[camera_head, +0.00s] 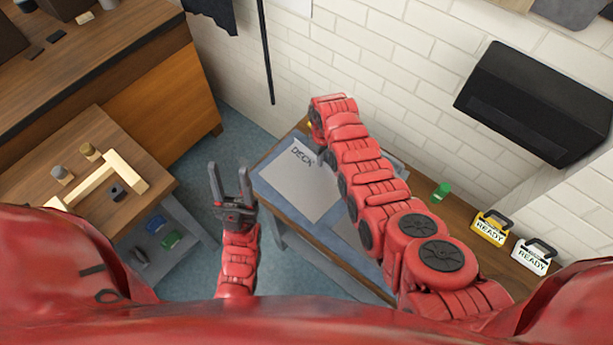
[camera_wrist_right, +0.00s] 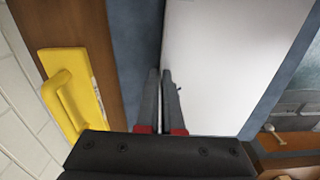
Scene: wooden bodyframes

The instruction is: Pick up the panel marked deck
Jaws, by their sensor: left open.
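The pale panel marked DECK (camera_head: 298,183) lies over a blue mat on the bench, its lettering at the far end. In the right wrist view the panel (camera_wrist_right: 225,55) fills the upper right. My right gripper (camera_wrist_right: 164,78) has its two dark fingers nearly together at the panel's wall-side edge, which runs between them. It appears shut on that edge. In the head view my right arm hides this gripper and part of the panel. My left gripper (camera_head: 230,172) is open and empty, in front of the bench's left end, apart from the panel.
A yellow handled block (camera_wrist_right: 78,95) stands on the wooden strip by the wall. Yellow (camera_head: 490,229) and white (camera_head: 533,257) READY tags and a green piece (camera_head: 441,191) are at the right. A low wooden table (camera_head: 140,205) with wooden parts stands at the left.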

